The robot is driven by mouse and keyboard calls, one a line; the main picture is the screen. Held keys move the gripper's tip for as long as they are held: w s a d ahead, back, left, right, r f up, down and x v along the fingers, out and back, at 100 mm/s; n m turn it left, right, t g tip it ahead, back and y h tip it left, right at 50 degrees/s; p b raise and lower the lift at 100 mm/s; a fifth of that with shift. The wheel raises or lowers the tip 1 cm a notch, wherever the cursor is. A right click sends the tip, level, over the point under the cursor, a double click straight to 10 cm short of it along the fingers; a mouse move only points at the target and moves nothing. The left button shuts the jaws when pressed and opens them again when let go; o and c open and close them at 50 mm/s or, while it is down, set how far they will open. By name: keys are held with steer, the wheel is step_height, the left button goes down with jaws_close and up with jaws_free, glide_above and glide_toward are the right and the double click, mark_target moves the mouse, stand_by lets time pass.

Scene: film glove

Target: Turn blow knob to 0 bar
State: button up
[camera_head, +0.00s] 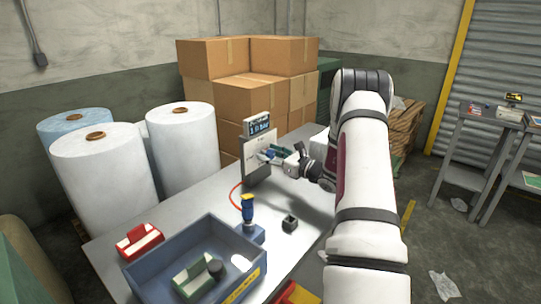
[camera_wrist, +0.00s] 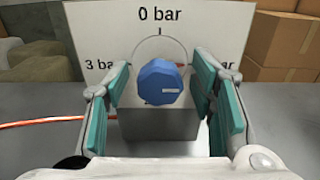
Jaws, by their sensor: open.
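The blue blow knob (camera_wrist: 162,82) is a faceted knob in front of a white panel (camera_wrist: 110,22) in the wrist view. "0 bar" is printed at the top of the panel, "3 bar" at the left, and a partly hidden "bar" label at the right. A small pale mark shows on the knob's lower right face. My gripper (camera_wrist: 161,76) is open, with one green-padded finger on each side of the knob and visible gaps.
A small display (camera_head: 259,126) tops the panel; its reading is too small to trust. On the grey table (camera_head: 185,206) are a blue bin (camera_head: 152,279), a red-and-white block (camera_head: 139,241), a yellow-topped blue tool (camera_head: 248,208) and a small black block (camera_head: 290,222). Film rolls (camera_head: 181,145) and boxes (camera_head: 250,103) stand behind.

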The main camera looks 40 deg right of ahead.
steer(key=c, duration=1.2)
